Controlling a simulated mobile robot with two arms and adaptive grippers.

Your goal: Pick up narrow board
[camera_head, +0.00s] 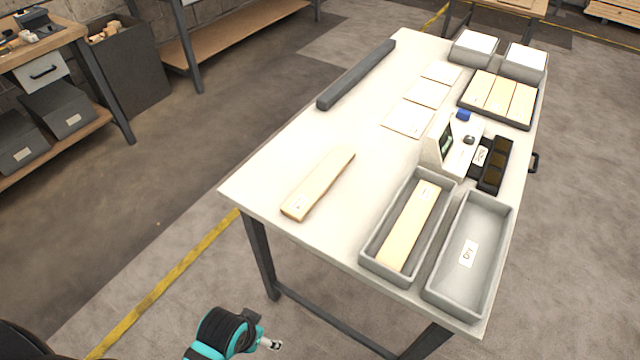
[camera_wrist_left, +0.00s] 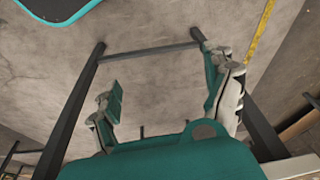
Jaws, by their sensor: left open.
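A light wooden board (camera_head: 318,183) lies flat on the near left part of the white table (camera_head: 270,165). A second, slimmer-looking board (camera_head: 410,225) with a small label lies in a grey tray (camera_head: 375,262). My left arm shows at the bottom edge of the head view, in front of the table and apart from both boards; only a small part of its gripper shows there. In the left wrist view my left gripper (camera_wrist_left: 164,90) is open and empty, with table legs and floor beyond its fingers. My right gripper is in neither view.
A meter-like device (camera_head: 445,140), a dark tray (camera_head: 528,121) of boards and a long dark bar (camera_head: 357,74) are farther back. The table's middle is clear.

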